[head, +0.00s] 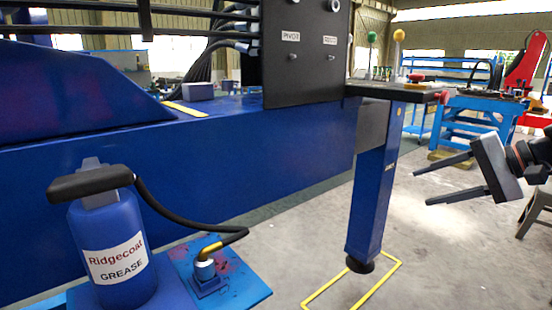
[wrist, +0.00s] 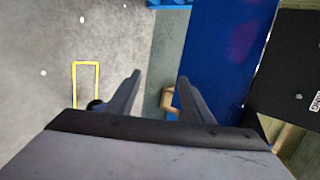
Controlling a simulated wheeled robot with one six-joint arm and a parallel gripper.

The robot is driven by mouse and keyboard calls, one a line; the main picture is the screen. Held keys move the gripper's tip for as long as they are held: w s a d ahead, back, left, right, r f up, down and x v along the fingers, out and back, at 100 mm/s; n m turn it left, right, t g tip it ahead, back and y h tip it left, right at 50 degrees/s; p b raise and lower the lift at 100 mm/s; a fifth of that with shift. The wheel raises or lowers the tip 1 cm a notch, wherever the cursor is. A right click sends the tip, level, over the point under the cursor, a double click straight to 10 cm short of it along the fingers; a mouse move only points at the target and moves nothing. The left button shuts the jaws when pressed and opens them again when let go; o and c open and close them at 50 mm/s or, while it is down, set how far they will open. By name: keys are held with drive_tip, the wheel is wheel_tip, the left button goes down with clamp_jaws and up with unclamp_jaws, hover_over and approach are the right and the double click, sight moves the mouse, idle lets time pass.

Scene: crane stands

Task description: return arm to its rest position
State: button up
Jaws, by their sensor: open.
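My gripper (head: 438,182) is at the right edge of the head view, with its two dark fingers apart and pointing left. It is to the right of the blue stand leg (head: 374,190) and apart from it. Nothing is between the fingers. In the wrist view my gripper (wrist: 158,80) also shows spread and empty, with the grey floor and part of the blue structure beyond it. Most of my arm is outside the head view.
A blue grease canister (head: 108,240) with a black hose stands at the front left. A black panel (head: 303,55) is above the blue beam (head: 250,150). A yellow floor outline (head: 385,280) surrounds the leg's foot. Blue workbenches (head: 470,122) stand behind. Open floor lies below my gripper.

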drive_tip(key=s+a+f+n+g+h, duration=0.1)
drive_tip(key=s+a+f+n+h, duration=0.2)
drive_tip(key=s+f, duration=0.4)
drive_tip(key=s+a+f+n+g+h, duration=0.1)
drive_tip(key=s+a+f+n+h, duration=0.3)
drive_tip(key=s+f, duration=0.4)
drive_tip(key=shift+s+f+n+h, duration=0.25)
drive_tip(key=shift+f+n+h, duration=0.65)
drive_tip(key=shift+f, duration=2.45)
drive_tip(key=shift+c, duration=0.2)
